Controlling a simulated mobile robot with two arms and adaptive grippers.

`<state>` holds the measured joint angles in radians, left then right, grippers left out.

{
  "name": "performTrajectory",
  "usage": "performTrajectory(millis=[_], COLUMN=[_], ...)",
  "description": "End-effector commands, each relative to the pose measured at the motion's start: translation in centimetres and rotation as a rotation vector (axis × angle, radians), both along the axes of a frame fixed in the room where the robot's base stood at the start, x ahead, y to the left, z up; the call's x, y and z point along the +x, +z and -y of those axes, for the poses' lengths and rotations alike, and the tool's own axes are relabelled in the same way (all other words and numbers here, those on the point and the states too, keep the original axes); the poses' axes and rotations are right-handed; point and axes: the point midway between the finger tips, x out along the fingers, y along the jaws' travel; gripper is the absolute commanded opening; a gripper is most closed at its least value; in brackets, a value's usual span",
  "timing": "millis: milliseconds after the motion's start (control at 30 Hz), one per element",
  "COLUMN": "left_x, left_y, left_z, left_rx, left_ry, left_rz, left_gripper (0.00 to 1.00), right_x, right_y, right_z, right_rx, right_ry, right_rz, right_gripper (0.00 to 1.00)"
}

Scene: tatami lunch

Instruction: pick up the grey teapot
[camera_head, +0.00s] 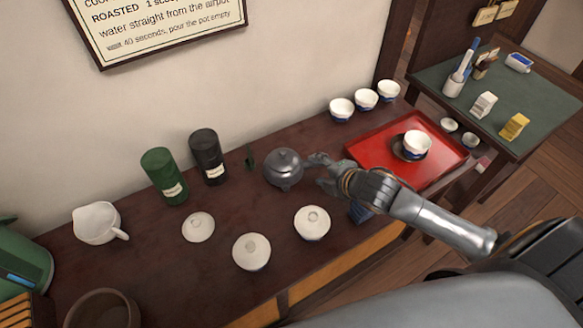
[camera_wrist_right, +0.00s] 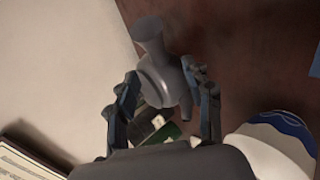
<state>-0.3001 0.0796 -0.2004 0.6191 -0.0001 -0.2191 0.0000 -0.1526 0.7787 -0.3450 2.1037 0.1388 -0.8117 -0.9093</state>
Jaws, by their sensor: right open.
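The grey teapot (camera_head: 284,168) stands upright on the dark wooden counter (camera_head: 225,262), with a round body and a lid knob. My right gripper (camera_head: 316,171) is open just to the right of the teapot, its fingers pointing at it. In the right wrist view the teapot (camera_wrist_right: 160,82) appears between the two spread fingers, with a flared grey part towards the top. I cannot tell whether a finger touches it. My left gripper is not in view.
Green tin (camera_head: 164,177) and black tin (camera_head: 208,157) stand left of the teapot. Lidded white cups (camera_head: 312,224) (camera_head: 251,252) stand in front. A red tray (camera_head: 440,165) with a cup (camera_head: 417,144) lies under and beyond my arm. A white pitcher (camera_head: 96,223) is far left.

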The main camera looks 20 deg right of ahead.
Motion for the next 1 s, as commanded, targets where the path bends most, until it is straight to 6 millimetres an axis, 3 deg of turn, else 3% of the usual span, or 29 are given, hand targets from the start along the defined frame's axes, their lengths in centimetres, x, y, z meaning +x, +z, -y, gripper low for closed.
performTrajectory(millis=[600, 933, 1000], left_x=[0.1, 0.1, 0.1], left_y=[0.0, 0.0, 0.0], left_z=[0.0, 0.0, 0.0], left_rx=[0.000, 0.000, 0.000], left_ry=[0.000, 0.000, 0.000], left_rz=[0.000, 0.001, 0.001], left_gripper=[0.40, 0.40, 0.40], right_x=[5.4, 5.8, 5.8], right_y=[-3.9, -4.3, -4.3], right_z=[0.1, 0.0, 0.0], right_rx=[0.000, -0.001, -0.001], right_ry=[-0.001, 0.001, 0.001], right_rz=[-0.001, -0.001, -0.001], right_gripper=[0.51, 0.51, 0.39])
